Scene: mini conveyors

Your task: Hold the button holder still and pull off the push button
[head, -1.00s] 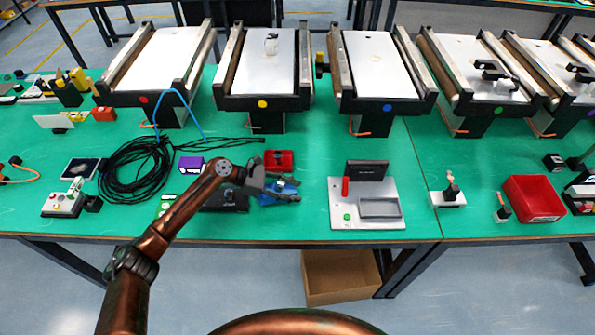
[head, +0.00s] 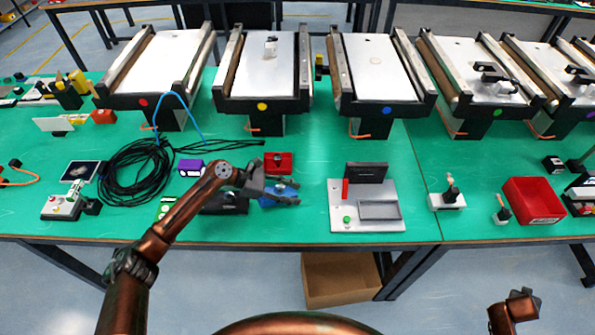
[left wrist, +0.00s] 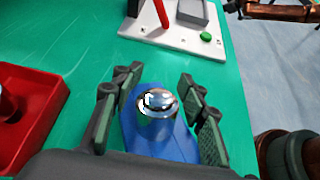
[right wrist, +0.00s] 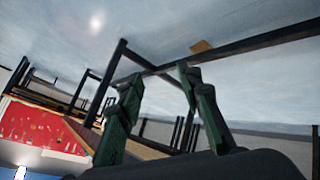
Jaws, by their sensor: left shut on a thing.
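The blue button holder (head: 288,198) lies on the green table, left of the grey plate. In the left wrist view the blue holder (left wrist: 172,142) sits between my left fingers, with a shiny round metal push button (left wrist: 158,102) on top of it. My left gripper (left wrist: 158,80) is shut on the holder, one finger on each side. In the head view the left gripper (head: 274,188) partly covers the holder. My right gripper (right wrist: 158,79) is open and empty, with its fingers apart, away from the holder. Its fingers cannot be made out in the head view.
A red bin (head: 278,162) stands just behind the holder. A grey plate (head: 340,210) with a green button is to the right. Black cable coils (head: 135,172) lie to the left. Several mini conveyors line the back. The table's front edge is close.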

